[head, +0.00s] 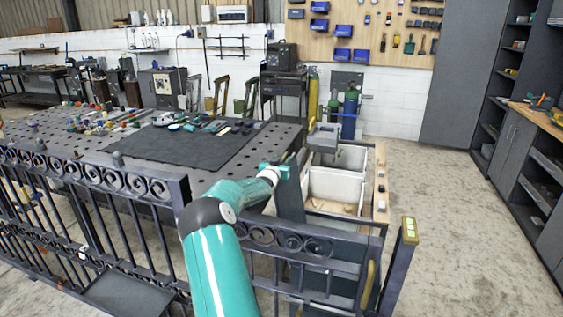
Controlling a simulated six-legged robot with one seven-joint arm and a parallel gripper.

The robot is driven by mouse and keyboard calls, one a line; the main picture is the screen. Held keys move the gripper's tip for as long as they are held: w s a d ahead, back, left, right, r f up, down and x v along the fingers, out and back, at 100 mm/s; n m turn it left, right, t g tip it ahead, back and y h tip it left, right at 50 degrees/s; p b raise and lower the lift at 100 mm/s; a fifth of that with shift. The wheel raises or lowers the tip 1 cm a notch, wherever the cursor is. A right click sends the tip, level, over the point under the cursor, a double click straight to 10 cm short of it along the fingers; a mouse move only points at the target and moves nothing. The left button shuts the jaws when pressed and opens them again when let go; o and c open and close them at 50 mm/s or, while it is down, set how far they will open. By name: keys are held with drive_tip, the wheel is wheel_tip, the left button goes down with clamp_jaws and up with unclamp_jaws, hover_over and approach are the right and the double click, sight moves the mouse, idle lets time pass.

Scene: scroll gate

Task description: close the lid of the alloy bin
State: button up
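A row of open pale bins (334,184) stands to the right of the perforated table, in a frame with a wooden edge. I cannot read any label, so I cannot tell which one is the alloy bin. A dark upright panel (289,200) stands at the left side of the bins and looks like a raised lid. My teal arm reaches over the gate to this panel. My gripper (291,163) is at or just by the panel's top edge; whether it touches is unclear. Its fingers are too small and partly hidden to tell open from shut.
A dark scrollwork gate (110,183) runs across the front, below my arm. The perforated table (65,146) carries a black mat (190,147) and many small parts. A post with a yellow-green top (409,230) stands at the right. The concrete floor (465,235) beyond is clear.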

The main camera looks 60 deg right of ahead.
drive_tip(key=shift+c, duration=0.3)
clamp_jaws()
drive_tip(key=shift+s, duration=0.1)
drive_tip(key=s+d+f+m, duration=0.2)
drive_tip(key=s+m, duration=0.2)
drive_tip(key=s, duration=0.9)
drive_tip(key=s+d+f+m, duration=0.2)
drive_tip(key=s+m, duration=0.1)
drive_tip(key=s, duration=1.1)
drive_tip(key=shift+f+m, duration=0.25)
drive_tip(key=shift+m, duration=0.15)
drive_tip(key=shift+d, duration=0.1)
drive_tip(key=shift+o, duration=0.3)
unclamp_jaws()
